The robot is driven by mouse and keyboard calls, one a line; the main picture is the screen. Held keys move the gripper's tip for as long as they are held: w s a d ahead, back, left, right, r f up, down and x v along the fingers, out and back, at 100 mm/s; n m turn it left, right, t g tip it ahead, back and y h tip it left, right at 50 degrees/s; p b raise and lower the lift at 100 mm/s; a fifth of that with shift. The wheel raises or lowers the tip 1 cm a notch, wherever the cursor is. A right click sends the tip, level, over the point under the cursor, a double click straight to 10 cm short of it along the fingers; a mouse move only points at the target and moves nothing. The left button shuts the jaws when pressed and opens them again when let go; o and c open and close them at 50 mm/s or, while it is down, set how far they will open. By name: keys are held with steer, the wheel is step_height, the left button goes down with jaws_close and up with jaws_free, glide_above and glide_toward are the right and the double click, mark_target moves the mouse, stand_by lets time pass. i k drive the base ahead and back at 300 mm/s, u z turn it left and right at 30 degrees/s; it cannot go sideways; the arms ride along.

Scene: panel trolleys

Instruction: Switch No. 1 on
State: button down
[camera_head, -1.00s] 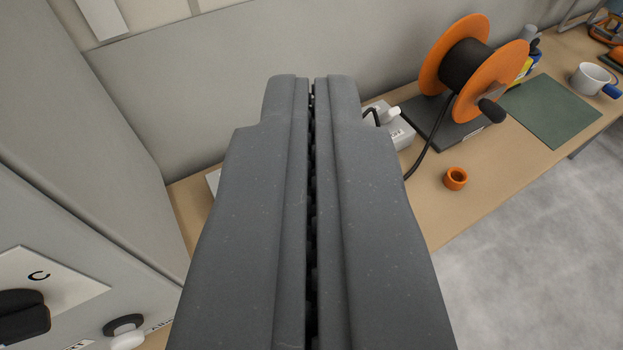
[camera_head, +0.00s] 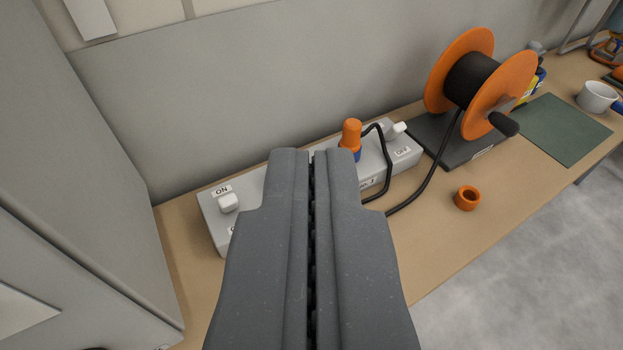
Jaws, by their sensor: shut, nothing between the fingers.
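A long pale grey switch box (camera_head: 407,161) lies on the bench against the back wall, its middle partly hidden by my gripper. A white switch knob (camera_head: 229,203) sits at its left end, below an "ON" label (camera_head: 222,190). Another white knob (camera_head: 396,131) sits at the right end, above an "OFF" label (camera_head: 403,152). A label by the middle is mostly hidden; I cannot tell which switch is No. 1. An orange and blue plug (camera_head: 351,137) stands on the box just beyond my fingertips. My gripper (camera_head: 312,154) is shut and empty, between the two knobs in the picture.
A black cable (camera_head: 420,184) runs from the box to an orange cable reel (camera_head: 467,75) at the right. An orange ring (camera_head: 467,198) lies on the bench (camera_head: 440,240). A green mat (camera_head: 560,130) and white mug (camera_head: 597,96) are further right. A grey cabinet (camera_head: 90,180) stands close at left.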

mark_target(396, 130)
steer(key=u, duration=0.05)
steer(key=k, duration=0.55)
steer(key=z, duration=0.65)
steer(key=i, duration=1.3)
steer(key=u, duration=0.5)
